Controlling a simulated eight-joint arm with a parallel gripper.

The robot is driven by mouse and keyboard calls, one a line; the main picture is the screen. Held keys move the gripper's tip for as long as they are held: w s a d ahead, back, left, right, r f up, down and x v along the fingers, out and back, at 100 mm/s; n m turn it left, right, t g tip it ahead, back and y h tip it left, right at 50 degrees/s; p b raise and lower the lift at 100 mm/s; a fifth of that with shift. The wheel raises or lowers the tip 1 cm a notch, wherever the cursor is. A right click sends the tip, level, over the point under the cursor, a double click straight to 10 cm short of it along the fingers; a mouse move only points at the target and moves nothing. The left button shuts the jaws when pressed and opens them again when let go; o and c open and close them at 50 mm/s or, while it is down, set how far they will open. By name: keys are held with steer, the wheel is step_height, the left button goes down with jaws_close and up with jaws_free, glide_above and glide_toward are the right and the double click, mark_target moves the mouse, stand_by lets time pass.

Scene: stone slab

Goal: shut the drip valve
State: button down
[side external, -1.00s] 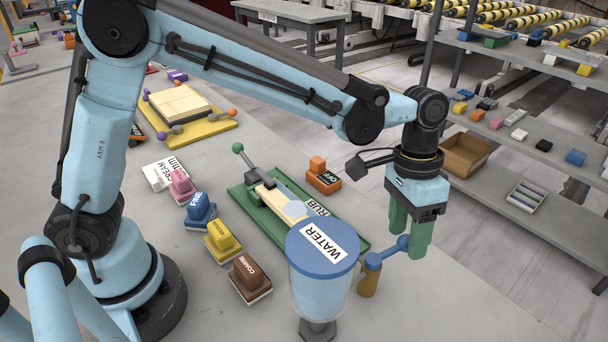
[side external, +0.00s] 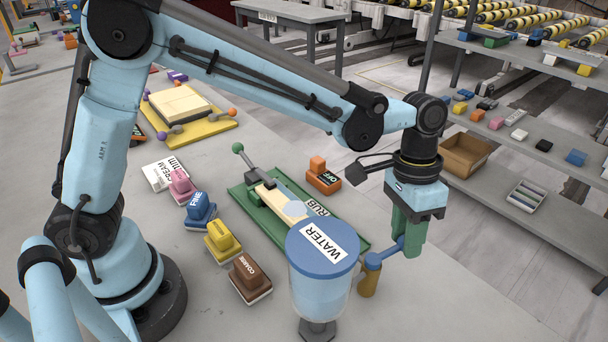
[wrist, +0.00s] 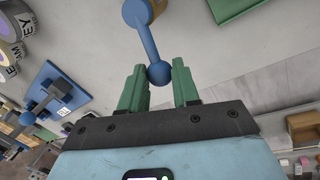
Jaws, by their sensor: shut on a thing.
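The drip valve is a brass-coloured body (side external: 369,282) with a blue lever (side external: 385,254) beside the WATER tank (side external: 323,288), which has a blue lid and clear sides. The lever slants up to the right from the body. My gripper (side external: 410,245) points down at the lever's outer end, its green fingers closed in there. In the wrist view the lever's blue ball knob (wrist: 158,73) sits between my fingertips, and the lever (wrist: 147,40) runs away from it to its pivot (wrist: 137,12). The fingers partly hide the knob in the side view.
A green board (side external: 240,194) with a clamped pale bar lies left of the tank. Blocks marked FINE (side external: 200,211) and COARSE (side external: 250,279), and a yellow one (side external: 222,242), stand further left. An orange OFF block (side external: 322,178) is behind. The slab's right edge is near my gripper.

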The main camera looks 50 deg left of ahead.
steer(key=shift+a+n+t, duration=0.3)
steer(key=shift+a+n, duration=0.55)
steer(key=shift+n, duration=0.65)
steer(key=c, duration=0.8)
jaws_free()
steer(key=r, duration=0.4)
steer(key=a+r, duration=0.1)
steer(key=r, duration=0.3)
steer(key=a+r, duration=0.1)
steer(key=r, duration=0.3)
steer(key=shift+w+a, duration=0.15)
steer(key=shift+w, duration=0.1)
steer(key=s+a+f+t, duration=0.2)
steer(key=s+a, duration=0.1)
steer(key=a, duration=0.3)
steer(key=s+a+f+n+t+y, duration=0.1)
steer(key=s+a+f+t, duration=0.1)
steer(key=a, duration=0.4)
steer(key=s+a+f+n+t+y, duration=0.1)
steer(key=s+a+f+t, duration=0.1)
steer(key=a, duration=0.4)
steer(key=shift+s+a+f+t, duration=0.1)
steer(key=shift+s+t, duration=0.7)
steer(key=shift+s, duration=0.6)
